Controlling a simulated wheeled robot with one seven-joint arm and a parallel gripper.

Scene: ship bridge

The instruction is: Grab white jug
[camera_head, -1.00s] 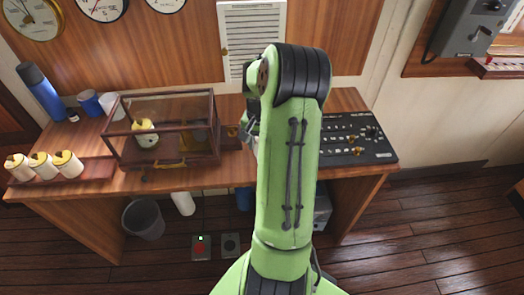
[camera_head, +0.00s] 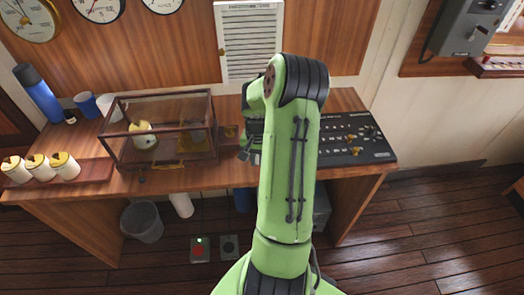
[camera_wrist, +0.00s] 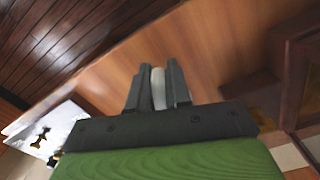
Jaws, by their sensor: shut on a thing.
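In the wrist view, my gripper (camera_wrist: 158,72) has its two dark fingers close together on a narrow white piece (camera_wrist: 158,88), which I take to be part of the white jug. The rest of the jug is hidden. In the head view, my green arm reaches over the desk, and the gripper (camera_head: 247,150) shows only partly at the arm's left side, right of the glass case. The arm covers whatever the gripper holds there.
The wooden-framed glass case (camera_head: 165,92) stands on the desk (camera_head: 222,178) left of my gripper. A black control panel (camera_head: 350,140) lies right of the arm. A white cup (camera_head: 114,106), blue mug (camera_head: 86,104) and blue flask (camera_head: 38,95) stand at left.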

